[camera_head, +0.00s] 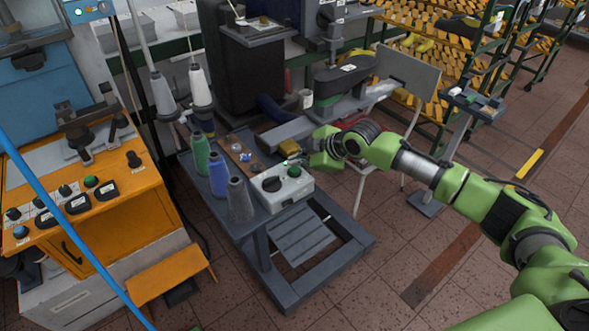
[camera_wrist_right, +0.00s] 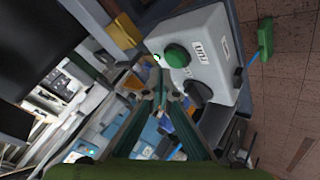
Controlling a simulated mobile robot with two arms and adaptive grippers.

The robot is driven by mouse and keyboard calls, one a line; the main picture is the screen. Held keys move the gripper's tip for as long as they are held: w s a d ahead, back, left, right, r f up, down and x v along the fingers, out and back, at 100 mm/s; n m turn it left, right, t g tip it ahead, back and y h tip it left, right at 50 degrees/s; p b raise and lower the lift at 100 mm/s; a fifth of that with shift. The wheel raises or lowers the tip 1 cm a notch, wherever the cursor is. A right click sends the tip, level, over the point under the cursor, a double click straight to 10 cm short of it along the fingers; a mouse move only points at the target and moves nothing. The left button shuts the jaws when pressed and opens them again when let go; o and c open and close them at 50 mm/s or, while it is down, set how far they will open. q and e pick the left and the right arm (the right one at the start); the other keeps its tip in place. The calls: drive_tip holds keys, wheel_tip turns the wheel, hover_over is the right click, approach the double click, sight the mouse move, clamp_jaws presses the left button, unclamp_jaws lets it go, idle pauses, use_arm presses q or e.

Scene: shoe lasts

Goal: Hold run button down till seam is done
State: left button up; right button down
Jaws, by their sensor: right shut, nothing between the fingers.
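A pale grey control box (camera_head: 293,191) sits on the dark work stand, with a green button (camera_head: 294,171) and a black knob (camera_head: 271,184) on top. In the right wrist view, the box shows at the upper right; its green button (camera_wrist_right: 176,56) is beside a label that seems to read RUN. My right gripper (camera_head: 289,163) is shut and empty at the box's far edge, close to the button. In the wrist view its fingertips (camera_wrist_right: 160,80) meet beside the button and do not cover it. Contact is not visible. My left gripper is out of view.
Floor is clear at front right.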

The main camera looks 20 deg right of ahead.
drive_tip(key=shift+f, duration=0.15)
idle(0.6)
drive_tip(key=shift+f, duration=0.3)
